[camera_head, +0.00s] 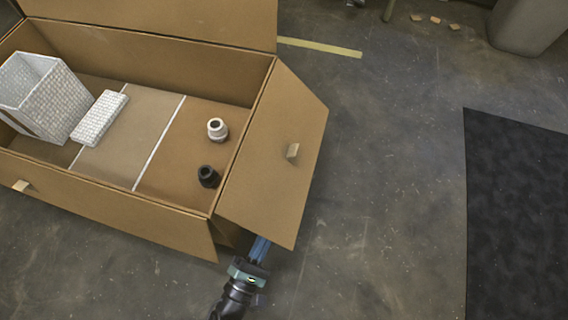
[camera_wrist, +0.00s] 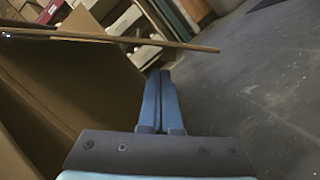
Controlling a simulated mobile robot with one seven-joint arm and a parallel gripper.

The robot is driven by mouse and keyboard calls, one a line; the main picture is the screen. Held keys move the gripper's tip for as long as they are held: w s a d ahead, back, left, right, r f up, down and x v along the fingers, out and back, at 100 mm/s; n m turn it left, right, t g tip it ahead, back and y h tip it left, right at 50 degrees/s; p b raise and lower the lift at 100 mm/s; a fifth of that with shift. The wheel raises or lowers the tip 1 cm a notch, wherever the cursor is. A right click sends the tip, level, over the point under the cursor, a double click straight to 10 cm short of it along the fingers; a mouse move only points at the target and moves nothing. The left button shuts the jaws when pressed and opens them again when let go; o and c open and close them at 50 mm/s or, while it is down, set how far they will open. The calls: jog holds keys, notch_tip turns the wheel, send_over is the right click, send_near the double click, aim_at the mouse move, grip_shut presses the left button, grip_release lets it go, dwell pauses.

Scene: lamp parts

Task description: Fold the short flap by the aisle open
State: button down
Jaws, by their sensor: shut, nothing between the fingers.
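The open cardboard box (camera_head: 205,67) stands on the floor in the head view. In the wrist view, my blue fingers (camera_wrist: 161,74) are together, below a thin board edge (camera_wrist: 110,39) that looks like the flap seen edge-on. A brown cardboard panel (camera_wrist: 75,85) lies to their left.
Inside the box are a white textured shade (camera_head: 45,90), a white block (camera_head: 99,117), a white socket (camera_head: 217,129) and a black socket (camera_head: 208,176). The near long flap (camera_head: 120,205) hangs outward. Floor to the right is clear up to a dark mat (camera_head: 515,210).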

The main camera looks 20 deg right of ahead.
aim_at(288, 188)
jog(key=shift+w+d, duration=0.2)
jog(key=shift+w, duration=0.15)
jog(key=b+x, duration=0.2)
jog(key=x, duration=0.7)
jog(key=shift+w+d+r, duration=0.15)
jog(key=shift+d, duration=0.1)
